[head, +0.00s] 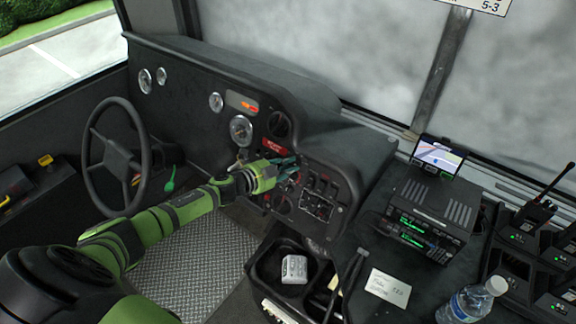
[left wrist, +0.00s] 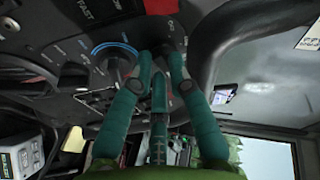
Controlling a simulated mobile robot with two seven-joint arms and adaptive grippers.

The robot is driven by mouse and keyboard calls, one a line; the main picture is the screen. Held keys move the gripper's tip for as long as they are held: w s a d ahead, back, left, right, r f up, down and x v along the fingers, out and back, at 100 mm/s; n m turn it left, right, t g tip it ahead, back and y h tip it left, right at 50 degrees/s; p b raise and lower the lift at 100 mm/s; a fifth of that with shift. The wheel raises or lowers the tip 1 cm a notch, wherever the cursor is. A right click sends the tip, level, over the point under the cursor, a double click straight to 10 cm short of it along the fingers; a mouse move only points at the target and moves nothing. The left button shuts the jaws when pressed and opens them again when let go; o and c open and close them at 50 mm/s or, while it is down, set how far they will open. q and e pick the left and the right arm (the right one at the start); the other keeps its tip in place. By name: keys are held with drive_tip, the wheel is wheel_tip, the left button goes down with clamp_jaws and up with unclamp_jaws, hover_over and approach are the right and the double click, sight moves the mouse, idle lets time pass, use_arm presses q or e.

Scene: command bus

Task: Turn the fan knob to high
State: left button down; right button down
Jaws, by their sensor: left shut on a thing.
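My left gripper (head: 284,168) reaches the dash panel right of the steering wheel, just below a red label. My right gripper is in neither view.
The steering wheel (head: 115,155) stands left of my arm. A switch panel (head: 318,205) lies just right of the gripper. A bin with a grey box (head: 294,269) is below. A radio unit (head: 425,215) and water bottle (head: 472,300) stand on the right counter.

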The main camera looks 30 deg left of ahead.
use_arm(q)
drive_tip(key=shift+m, duration=0.3)
drive_tip(key=c, duration=1.2)
unclamp_jaws()
drive_tip(key=shift+v, duration=6)
drive_tip(key=shift+r, duration=0.1)
